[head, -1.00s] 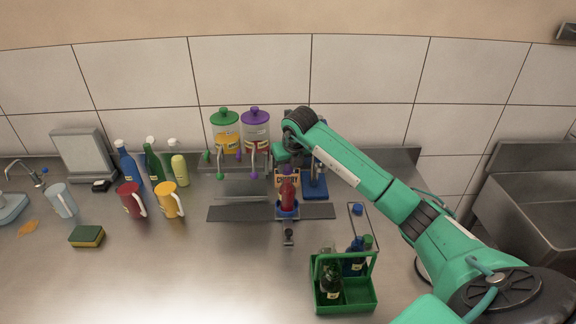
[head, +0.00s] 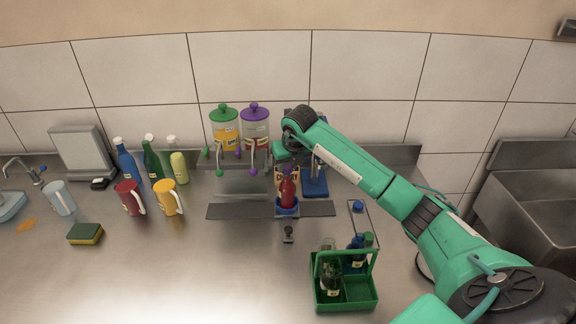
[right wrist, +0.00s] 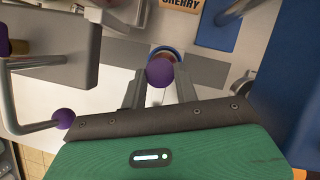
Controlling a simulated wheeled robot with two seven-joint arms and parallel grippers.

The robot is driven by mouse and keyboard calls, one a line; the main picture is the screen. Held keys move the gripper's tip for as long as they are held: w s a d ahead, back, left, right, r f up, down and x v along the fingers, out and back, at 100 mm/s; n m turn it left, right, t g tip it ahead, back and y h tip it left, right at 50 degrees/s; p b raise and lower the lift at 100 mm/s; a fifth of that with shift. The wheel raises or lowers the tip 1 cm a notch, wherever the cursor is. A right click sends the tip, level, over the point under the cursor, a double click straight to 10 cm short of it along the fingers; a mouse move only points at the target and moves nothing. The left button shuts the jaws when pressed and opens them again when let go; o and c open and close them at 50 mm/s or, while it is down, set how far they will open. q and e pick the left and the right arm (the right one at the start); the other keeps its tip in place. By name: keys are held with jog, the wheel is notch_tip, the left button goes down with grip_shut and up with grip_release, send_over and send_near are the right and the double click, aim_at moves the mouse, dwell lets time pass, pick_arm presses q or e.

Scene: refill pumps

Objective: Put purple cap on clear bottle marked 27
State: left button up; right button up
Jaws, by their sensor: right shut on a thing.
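A clear bottle (head: 287,192) with red contents stands upright in a blue ring holder (head: 287,210) at the middle of the counter. Its number is too small to read. The purple cap (right wrist: 160,72) sits between the fingers of my right gripper (right wrist: 159,86), which is shut on it. In the right wrist view the cap is in line with the bottle in the blue ring and hides most of it. In the head view the gripper is at the bottle's top, and I cannot tell whether the cap touches the neck. My left gripper is out of view.
Dispensers with green and purple lids (head: 255,125) stand behind, left of the arm. A green caddy (head: 345,290) with bottles stands front right. A blue cap (head: 357,206) lies right of the bottle. Mugs (head: 170,198), bottles and a sponge (head: 86,233) are left. The front left counter is clear.

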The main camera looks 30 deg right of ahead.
aim_at(288, 168)
jog(key=shift+f+b, duration=0.5)
jog(key=shift+f, duration=0.2)
dwell(0.6)
jog(key=o, duration=0.9)
jog(key=shift+c, duration=0.2)
jog(key=shift+r+p, duration=1.75)
jog(key=shift+r, duration=1.8)
